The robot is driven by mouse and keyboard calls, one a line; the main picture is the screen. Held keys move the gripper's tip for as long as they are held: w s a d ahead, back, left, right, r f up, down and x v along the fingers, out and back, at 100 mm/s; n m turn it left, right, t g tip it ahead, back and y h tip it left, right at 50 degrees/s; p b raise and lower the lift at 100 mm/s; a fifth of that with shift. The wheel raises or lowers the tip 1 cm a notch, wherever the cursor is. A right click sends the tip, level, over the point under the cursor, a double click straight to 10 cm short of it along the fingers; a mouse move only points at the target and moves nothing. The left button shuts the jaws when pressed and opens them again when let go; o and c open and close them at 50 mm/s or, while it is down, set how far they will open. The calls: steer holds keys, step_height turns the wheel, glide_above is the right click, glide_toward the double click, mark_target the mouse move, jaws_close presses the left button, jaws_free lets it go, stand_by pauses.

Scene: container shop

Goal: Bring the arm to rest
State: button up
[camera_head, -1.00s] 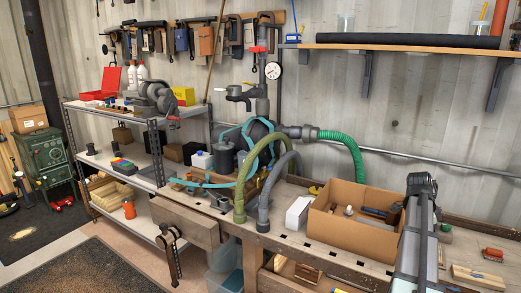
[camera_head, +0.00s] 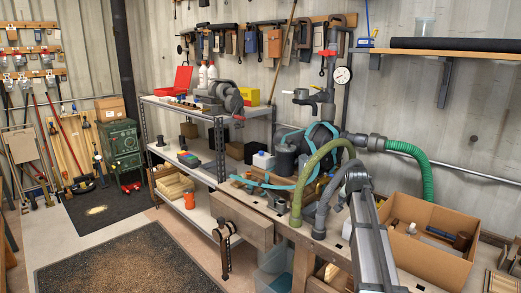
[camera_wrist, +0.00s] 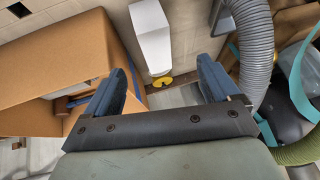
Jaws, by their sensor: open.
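My gripper (camera_wrist: 160,66) is open in the wrist view, with two blue fingers spread apart and nothing between them. A white box (camera_wrist: 151,38) and a small yellow item (camera_wrist: 161,81) lie beyond the fingertips. In the head view my arm reaches in from the lower edge, over the workbench, left of the cardboard box (camera_head: 436,222). The fingers themselves are hidden in that view. The cardboard box also shows close to the left finger in the wrist view (camera_wrist: 65,50); I cannot tell whether they touch.
A grey ribbed hose (camera_wrist: 252,45) runs close to the right finger. A green hose (camera_head: 320,165) and a pump with pipes stand on the bench. A vise (camera_head: 226,235) is on the bench's front. A shelf unit (camera_head: 190,150) stands left, with clear floor before it.

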steer(key=a+f+n+y, duration=0.1)
steer(key=a+f+n, duration=0.4)
steer(key=a+f, duration=0.7)
steer(key=s+a+f+n+g, duration=0.1)
steer(key=s+a+f+g, duration=0.1)
steer(key=s+f, duration=0.85)
steer(key=s+a+f+g, duration=0.1)
steer(key=s+f+g, duration=0.2)
steer(key=s+f, duration=0.7)
steer(key=s+a+f+n+g+y, duration=0.1)
steer(key=s+a+f+n+g, duration=0.15)
steer(key=s+f, duration=1.4)
steer(key=s+f+g, duration=0.2)
steer(key=s+f, duration=0.1)
steer(key=s, duration=0.9)
steer(key=s+a+f+g, duration=0.1)
steer(key=s+f+g, duration=0.2)
steer(key=s, duration=0.9)
steer(key=shift+a+y, duration=0.25)
steer(key=shift+y, duration=0.15)
steer(key=shift+s+n, duration=0.1)
steer(key=shift+n, duration=0.15)
